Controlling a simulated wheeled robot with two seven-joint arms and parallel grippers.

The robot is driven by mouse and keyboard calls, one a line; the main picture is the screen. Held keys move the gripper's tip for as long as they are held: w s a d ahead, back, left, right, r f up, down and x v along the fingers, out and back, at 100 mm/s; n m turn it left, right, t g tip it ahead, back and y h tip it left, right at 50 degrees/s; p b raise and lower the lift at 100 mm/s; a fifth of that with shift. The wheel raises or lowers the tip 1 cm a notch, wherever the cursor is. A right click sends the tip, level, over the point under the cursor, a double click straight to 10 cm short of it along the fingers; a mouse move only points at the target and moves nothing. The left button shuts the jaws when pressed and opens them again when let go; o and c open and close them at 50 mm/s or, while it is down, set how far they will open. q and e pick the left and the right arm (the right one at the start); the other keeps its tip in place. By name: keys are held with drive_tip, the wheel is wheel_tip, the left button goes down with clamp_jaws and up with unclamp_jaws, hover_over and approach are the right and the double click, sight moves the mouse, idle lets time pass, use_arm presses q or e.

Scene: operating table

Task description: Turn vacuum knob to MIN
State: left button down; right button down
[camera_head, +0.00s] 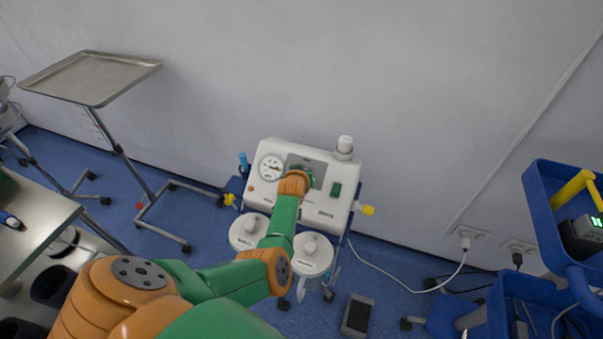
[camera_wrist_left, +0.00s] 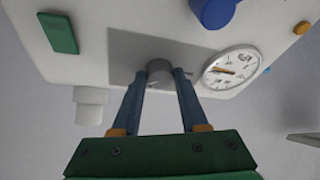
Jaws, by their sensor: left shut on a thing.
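The white vacuum unit (camera_head: 325,208) stands against the wall in the head view. Its round gauge (camera_head: 271,168) also shows in the left wrist view (camera_wrist_left: 231,70). The grey vacuum knob (camera_wrist_left: 160,72) is on the unit's front panel, beside the gauge. My left gripper (camera_wrist_left: 160,78) is shut on this knob, with one finger on each side of it. In the head view my left arm covers part of the panel and hides the knob's setting. No MIN marking can be read. My right gripper is not in view.
Two white-lidded jars (camera_head: 312,254) hang below the unit's front. A green switch (camera_head: 336,190) is on the panel, and it also shows in the wrist view (camera_wrist_left: 58,33). A metal tray stand (camera_head: 90,77) is at left, a blue cart (camera_head: 537,190) at right. A pedal (camera_head: 357,315) lies on the floor.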

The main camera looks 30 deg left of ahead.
use_arm(q)
drive_tip(key=shift+w+d+f+n+g+y+b, duration=0.1)
drive_tip(key=shift+f+n+g+y+b, duration=0.15)
drive_tip(key=shift+n+b, duration=0.65)
drive_tip(key=n+b, duration=0.2)
drive_tip(key=n+g+y+b, duration=0.1)
drive_tip(key=n, duration=0.2)
drive_tip(key=shift+w+d+r+g+b, duration=0.15)
drive_tip(key=shift+g+b, duration=0.1)
drive_tip(key=shift+b, duration=0.15)
drive_tip(key=n+b, duration=0.2)
drive_tip(key=shift+n+g, duration=0.4)
drive_tip(key=shift+w+r+n+g+b, duration=0.15)
drive_tip(key=shift+n+g+b, duration=0.1)
drive_tip(key=shift+n+b, duration=0.35)
drive_tip(key=shift+s+r+n+g+b, duration=0.1)
drive_tip(key=shift+n+g+b, duration=0.25)
drive_tip(key=shift+n, duration=0.35)
drive_tip(key=shift+c, duration=2.2)
unclamp_jaws()
drive_tip(key=shift+w+a, duration=0.1)
drive_tip(key=shift+a, duration=0.1)
drive_tip(key=shift+d, duration=0.1)
